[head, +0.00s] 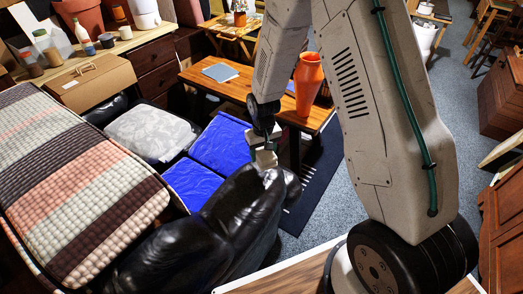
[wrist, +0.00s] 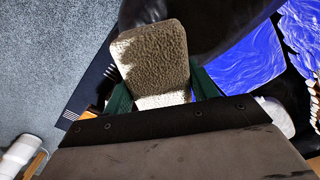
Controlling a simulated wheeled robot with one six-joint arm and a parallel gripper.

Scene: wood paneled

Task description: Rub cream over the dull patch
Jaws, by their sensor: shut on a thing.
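My gripper (wrist: 161,92) is shut on a beige, rough-textured sponge pad (wrist: 150,55), with one green finger on each side of it. In the head view my gripper (head: 264,146) points down, with the pale pad (head: 266,159) at the front end of a black leather sofa arm (head: 222,222). The leather also shows beyond the pad in the wrist view (wrist: 215,25). I cannot tell whether the pad touches the leather. I cannot make out a dull patch or any cream; the pad's underside is hidden.
Blue seat cushions (head: 221,143) and a grey patterned cushion (head: 152,132) lie behind the sofa arm. A striped blanket (head: 75,185) covers the left side. A wooden table (head: 215,88) with an orange vase (head: 308,77) stands behind my gripper. Grey carpet (wrist: 45,60) is open beside the sofa.

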